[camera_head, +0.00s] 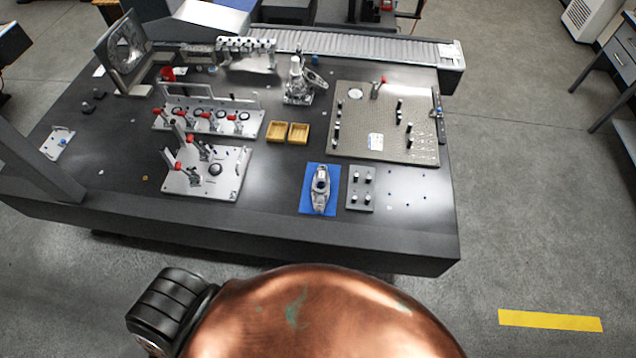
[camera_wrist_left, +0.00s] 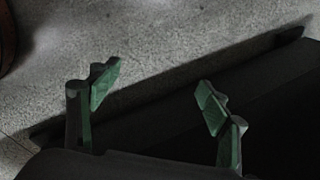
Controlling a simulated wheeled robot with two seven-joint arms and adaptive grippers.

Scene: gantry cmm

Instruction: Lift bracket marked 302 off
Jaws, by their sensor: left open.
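No marking 302 is readable at this size, so I cannot tell which part bears it. A grey metal bracket-like part (camera_head: 321,190) lies on a blue mat (camera_head: 308,203) near the table's front edge. Another grey metal part (camera_head: 296,86) stands farther back, with a flat piece leaning beside it. My left gripper (camera_wrist_left: 157,95) is open and empty in the left wrist view, with floor and a dark surface behind it. No bracket shows in that view. My right gripper is not in view.
The dark table (camera_head: 270,222) carries a clamp fixture plate (camera_head: 228,185), a longer clamp fixture (camera_head: 205,122), two yellow trays (camera_head: 277,140), a grey peg block (camera_head: 354,198) and a perforated plate (camera_head: 376,110). A roller conveyor (camera_head: 360,47) runs behind. The right front corner is fairly clear.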

